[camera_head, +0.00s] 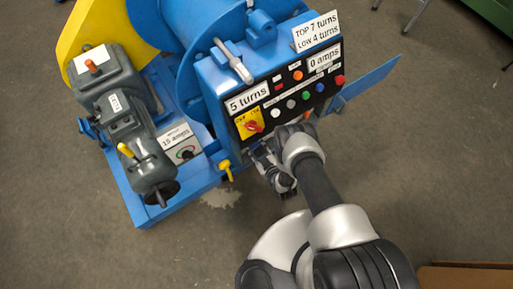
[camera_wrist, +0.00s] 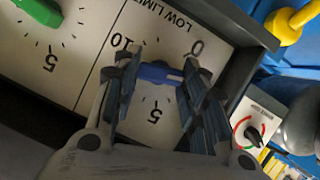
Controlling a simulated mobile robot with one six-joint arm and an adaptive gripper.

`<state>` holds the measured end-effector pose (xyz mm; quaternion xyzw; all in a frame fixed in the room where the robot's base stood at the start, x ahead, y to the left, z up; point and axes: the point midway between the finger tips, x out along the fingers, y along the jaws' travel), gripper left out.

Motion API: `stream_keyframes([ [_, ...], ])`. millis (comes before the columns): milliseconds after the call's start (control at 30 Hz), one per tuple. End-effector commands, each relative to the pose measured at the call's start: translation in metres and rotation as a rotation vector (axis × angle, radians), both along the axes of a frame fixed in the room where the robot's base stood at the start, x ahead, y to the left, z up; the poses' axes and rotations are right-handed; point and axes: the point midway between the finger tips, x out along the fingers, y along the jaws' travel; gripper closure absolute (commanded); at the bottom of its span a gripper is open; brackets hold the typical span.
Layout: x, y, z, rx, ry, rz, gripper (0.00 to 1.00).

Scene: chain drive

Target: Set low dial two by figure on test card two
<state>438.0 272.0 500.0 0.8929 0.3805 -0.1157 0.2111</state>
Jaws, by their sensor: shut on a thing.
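In the wrist view, a white dial face marked LOW LIMIT (camera_wrist: 188,28) shows 10, 5 and 0, with its lettering turned over. A blue bar-shaped knob (camera_wrist: 160,73) is at its centre, lying roughly across the picture. My gripper (camera_wrist: 163,68) is shut on this knob, one finger at each end; the fingers hide its tips, so its exact reading cannot be told. In the head view, a card (camera_head: 316,32) reads TOP 7 turns, LOW 4 turns. Other cards read 5 turns (camera_head: 248,98), 0 amps (camera_head: 324,59) and 15 amps (camera_head: 176,136). None visibly reads test card two.
A green knob (camera_wrist: 36,10) on a neighbouring dial is left of my fingers. A yellow handle (camera_wrist: 290,25) and a small dial box (camera_wrist: 252,130) lie to the right. A black panel with coloured buttons (camera_head: 305,95) and a red switch (camera_head: 253,126) is above my arm.

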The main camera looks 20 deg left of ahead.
Motion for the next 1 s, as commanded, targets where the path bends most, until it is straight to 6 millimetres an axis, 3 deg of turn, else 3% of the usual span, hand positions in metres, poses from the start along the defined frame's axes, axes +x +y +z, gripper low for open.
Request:
stream_keyframes([
  [1000,0.0066,-0.0046,-0.0009,0.568,0.661,0.0,0.84],
])
